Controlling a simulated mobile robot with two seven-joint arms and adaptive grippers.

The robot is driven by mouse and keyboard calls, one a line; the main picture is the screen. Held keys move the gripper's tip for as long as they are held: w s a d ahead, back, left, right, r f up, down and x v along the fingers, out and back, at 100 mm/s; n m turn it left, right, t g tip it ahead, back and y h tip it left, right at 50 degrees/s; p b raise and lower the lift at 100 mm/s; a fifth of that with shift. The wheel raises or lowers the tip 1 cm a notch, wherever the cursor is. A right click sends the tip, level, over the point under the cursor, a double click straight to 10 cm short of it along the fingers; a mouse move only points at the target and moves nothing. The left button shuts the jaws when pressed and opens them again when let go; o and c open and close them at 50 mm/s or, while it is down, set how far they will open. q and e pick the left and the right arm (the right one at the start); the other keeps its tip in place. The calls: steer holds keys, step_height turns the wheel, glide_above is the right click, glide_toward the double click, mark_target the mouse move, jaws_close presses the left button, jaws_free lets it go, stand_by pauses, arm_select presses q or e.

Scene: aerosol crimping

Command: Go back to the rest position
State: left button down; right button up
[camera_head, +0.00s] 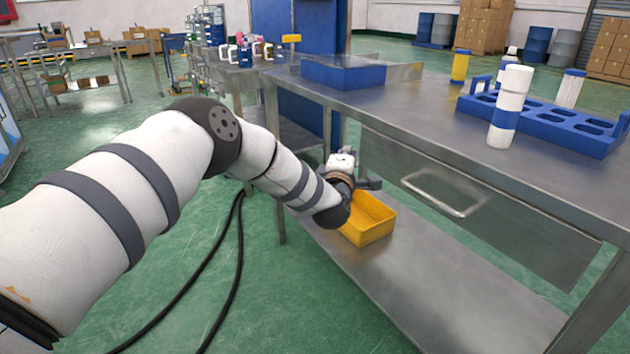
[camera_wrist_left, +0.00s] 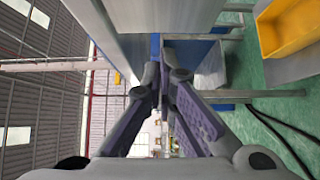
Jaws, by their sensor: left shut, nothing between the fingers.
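My left arm reaches in from the left of the head view. Its gripper (camera_head: 368,184) is beside the front edge of the metal table (camera_head: 395,105), below the tabletop and above the lower shelf. In the left wrist view the fingers (camera_wrist_left: 164,72) come together with nothing between them. In the head view the fingertips are small and partly hidden by the wrist. My right gripper is not in view.
A yellow bin (camera_head: 378,222) stands on the lower shelf (camera_head: 440,290), close to my left gripper. A drawer (camera_head: 480,210) hangs under the tabletop. On top are a blue rack (camera_head: 545,127), a white-and-blue can (camera_head: 507,110) and a blue tray (camera_head: 343,75). Green floor lies open at left.

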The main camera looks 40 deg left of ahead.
arm_select(q)
steer(key=a+p+v, duration=0.1)
steer(key=p+v, duration=0.1)
steer(key=v, duration=0.8)
steer(key=s+d+f+m+g+h+p, duration=0.3)
steer(key=s+d+f+m+g+h, duration=0.15)
steer(key=s+d+f+m, duration=0.6)
steer(key=s+d+f+m+g+h+p, duration=0.1)
steer(key=s+f+m+g, duration=0.1)
steer(key=s+f, duration=0.45)
steer(key=s+d+f+m+g+h+p, duration=0.1)
steer(key=s+f+g+h, duration=0.15)
steer(key=s, duration=0.65)
steer(key=s+a+r+m+g+y+p, duration=0.1)
steer(key=s+m+g, duration=0.7)
steer(key=s, duration=2.3)
steer(key=shift+a+r+g+p, duration=0.35)
steer(key=shift+a+g+p, duration=0.45)
steer(key=shift+a+g, duration=0.25)
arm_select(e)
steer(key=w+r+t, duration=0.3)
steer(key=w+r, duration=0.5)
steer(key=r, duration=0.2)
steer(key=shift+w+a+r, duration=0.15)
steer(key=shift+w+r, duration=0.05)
